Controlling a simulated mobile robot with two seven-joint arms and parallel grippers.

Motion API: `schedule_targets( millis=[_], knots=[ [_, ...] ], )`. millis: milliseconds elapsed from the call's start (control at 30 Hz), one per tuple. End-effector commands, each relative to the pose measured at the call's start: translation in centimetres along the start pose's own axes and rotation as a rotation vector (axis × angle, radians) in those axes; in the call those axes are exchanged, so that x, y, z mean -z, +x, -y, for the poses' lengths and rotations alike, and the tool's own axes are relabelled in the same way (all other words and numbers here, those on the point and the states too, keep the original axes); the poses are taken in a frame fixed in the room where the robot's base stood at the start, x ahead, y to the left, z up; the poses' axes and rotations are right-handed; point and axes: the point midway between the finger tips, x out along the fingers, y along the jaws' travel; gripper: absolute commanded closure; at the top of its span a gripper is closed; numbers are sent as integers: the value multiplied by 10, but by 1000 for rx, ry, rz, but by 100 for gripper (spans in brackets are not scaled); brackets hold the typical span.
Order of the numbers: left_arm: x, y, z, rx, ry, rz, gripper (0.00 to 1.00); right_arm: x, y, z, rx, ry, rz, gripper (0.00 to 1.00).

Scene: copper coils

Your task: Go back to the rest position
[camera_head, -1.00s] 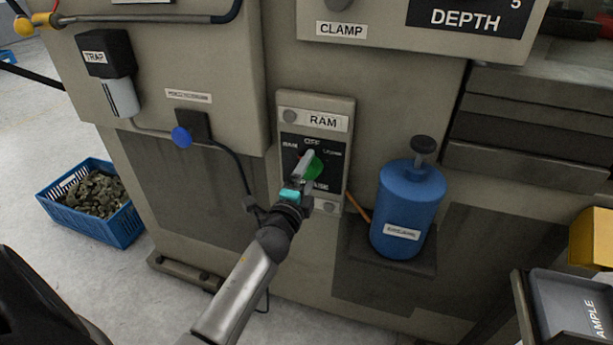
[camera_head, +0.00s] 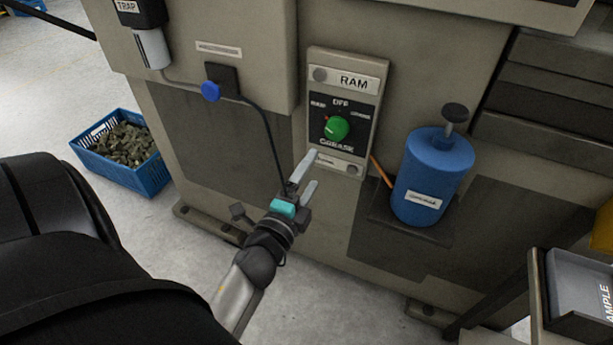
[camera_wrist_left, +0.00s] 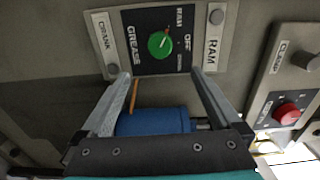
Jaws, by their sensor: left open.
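My left gripper (camera_head: 307,174) is open and empty, just below and in front of the RAM panel (camera_head: 316,117). Its two fingers stand apart with nothing between them. The green selector knob (camera_head: 337,128) on the panel is clear of the fingers. My right gripper is in neither view.
A blue canister (camera_head: 433,177) with a dark plunger stands on a small shelf right of the panel. A blue crate of scrap (camera_head: 156,177) sits on the floor at left. A grey tray (camera_head: 565,318) is at lower right.

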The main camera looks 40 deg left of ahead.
Motion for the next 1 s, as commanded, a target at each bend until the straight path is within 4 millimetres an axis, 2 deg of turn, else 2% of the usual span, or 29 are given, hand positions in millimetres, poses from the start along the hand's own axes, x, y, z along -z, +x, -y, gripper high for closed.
schedule_targets(
  millis=[200,767,867,967,1000],
  knots=[
    [0,-12,1,1,1,1,2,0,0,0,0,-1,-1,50],
    [0,-12,0,-2,-2,0,2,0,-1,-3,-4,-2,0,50],
    [3,-12,-9,-31,-37,-4,2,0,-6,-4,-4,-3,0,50],
    [12,-14,-33,-110,-129,-9,2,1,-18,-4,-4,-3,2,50],
    [17,-16,-47,-156,-180,-11,2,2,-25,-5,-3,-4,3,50]
  ],
)
